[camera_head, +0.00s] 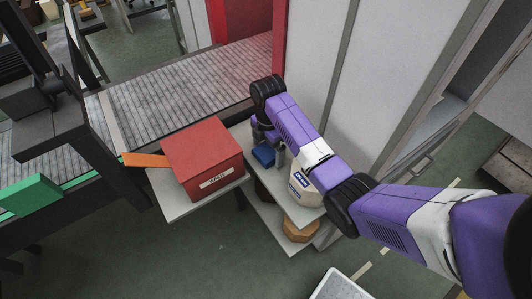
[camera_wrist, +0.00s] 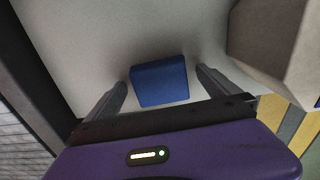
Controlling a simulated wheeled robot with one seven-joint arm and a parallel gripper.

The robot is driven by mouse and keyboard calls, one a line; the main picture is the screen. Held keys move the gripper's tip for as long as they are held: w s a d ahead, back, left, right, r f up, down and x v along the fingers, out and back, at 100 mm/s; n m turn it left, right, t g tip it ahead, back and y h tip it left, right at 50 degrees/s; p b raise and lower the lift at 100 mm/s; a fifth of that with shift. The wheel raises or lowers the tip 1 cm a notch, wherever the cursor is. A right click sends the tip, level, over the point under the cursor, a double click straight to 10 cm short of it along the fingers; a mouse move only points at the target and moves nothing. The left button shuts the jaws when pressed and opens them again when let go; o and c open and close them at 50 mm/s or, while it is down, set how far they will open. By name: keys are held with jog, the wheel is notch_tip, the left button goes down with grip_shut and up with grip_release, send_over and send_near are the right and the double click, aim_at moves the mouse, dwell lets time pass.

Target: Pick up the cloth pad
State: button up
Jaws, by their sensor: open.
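The cloth pad appears to be the small blue block-like piece (camera_wrist: 160,82) lying on a pale shelf top (camera_wrist: 85,50) in the wrist view. In the head view the blue pad (camera_head: 264,154) shows partly, beside my gripper and right of the red box. My gripper (camera_wrist: 163,85) is open, with one finger on each side of the pad in the wrist view. The fingers look apart from the pad, and nothing is held. In the head view my gripper (camera_head: 280,155) points down at the shelf and partly hides the pad.
A red box (camera_head: 205,155) stands left of the pad on the shelf, with an orange strip (camera_head: 146,160) beside it. A beige container (camera_head: 304,188) stands close on the right; it also shows in the wrist view (camera_wrist: 275,45). A pale cabinet wall (camera_head: 335,90) rises behind.

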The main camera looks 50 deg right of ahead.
jog(key=shift+f, duration=0.3)
jog(key=c, duration=1.4)
jog(key=shift+r, duration=0.15)
jog(key=shift+r, duration=0.6)
notch_tip(320, 180, up, 13)
jog(key=p, duration=0.6)
notch_tip(320, 180, up, 6)
send_over(268, 151)
jog(key=shift+f, duration=0.2)
